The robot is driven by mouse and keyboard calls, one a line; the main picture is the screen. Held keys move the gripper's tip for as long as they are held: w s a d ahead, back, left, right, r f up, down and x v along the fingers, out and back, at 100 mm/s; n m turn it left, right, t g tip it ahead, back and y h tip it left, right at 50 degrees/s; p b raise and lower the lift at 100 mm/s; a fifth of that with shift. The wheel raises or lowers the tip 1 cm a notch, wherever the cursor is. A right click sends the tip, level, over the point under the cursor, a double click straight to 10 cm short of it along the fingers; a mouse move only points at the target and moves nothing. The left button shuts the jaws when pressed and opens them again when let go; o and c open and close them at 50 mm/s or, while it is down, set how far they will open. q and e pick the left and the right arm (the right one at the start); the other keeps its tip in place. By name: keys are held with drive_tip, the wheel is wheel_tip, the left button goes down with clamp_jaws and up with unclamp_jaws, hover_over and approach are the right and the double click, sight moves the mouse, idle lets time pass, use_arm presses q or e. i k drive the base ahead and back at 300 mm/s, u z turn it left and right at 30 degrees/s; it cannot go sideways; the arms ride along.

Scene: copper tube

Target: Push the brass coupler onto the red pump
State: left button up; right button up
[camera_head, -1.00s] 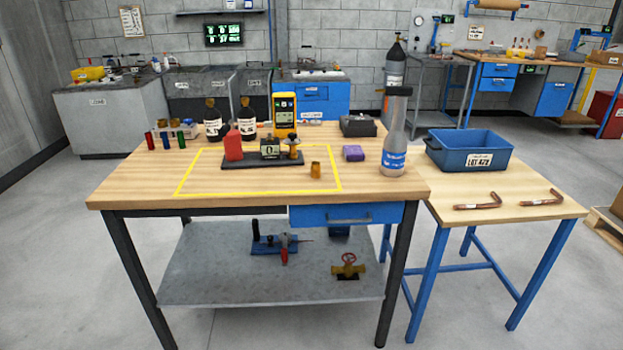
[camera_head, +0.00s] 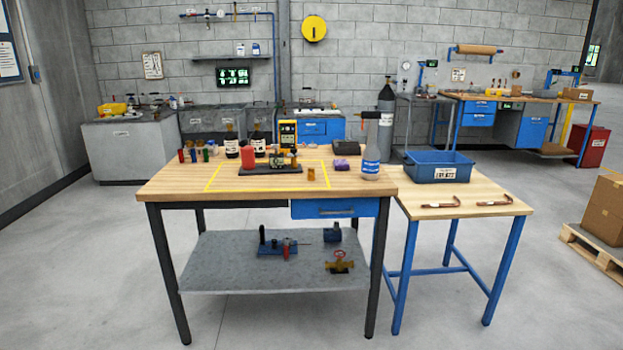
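The brass coupler (camera_head: 311,174) looks like a small golden cylinder standing upright on the wooden workbench (camera_head: 180,187), near the right side of a yellow outline. A red block-like part (camera_head: 248,157), likely the red pump body, stands on the left end of a dark base plate (camera_head: 270,170) inside the outline. A small gauge and a brass fitting (camera_head: 293,160) stand on the same base, to its right. The coupler stands apart from the base. Neither of my grippers is in view.
Small coloured cylinders (camera_head: 194,155), dark bottles (camera_head: 232,144), a yellow meter (camera_head: 288,134), a purple block (camera_head: 341,163) and a torch bottle (camera_head: 371,155) stand around the outline. A lower side table holds a blue bin (camera_head: 440,168) and bent copper tubes (camera_head: 494,200). Open floor lies in front.

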sight(276, 165)
drive_tip(key=u, duration=0.5)
drive_tip(key=i, duration=0.55)
drive_tip(key=u, duration=1)
drive_tip(key=i, duration=0.95)
drive_tip(key=z, duration=0.7)
drive_tip(key=i, duration=0.8)
drive_tip(key=z, duration=0.85)
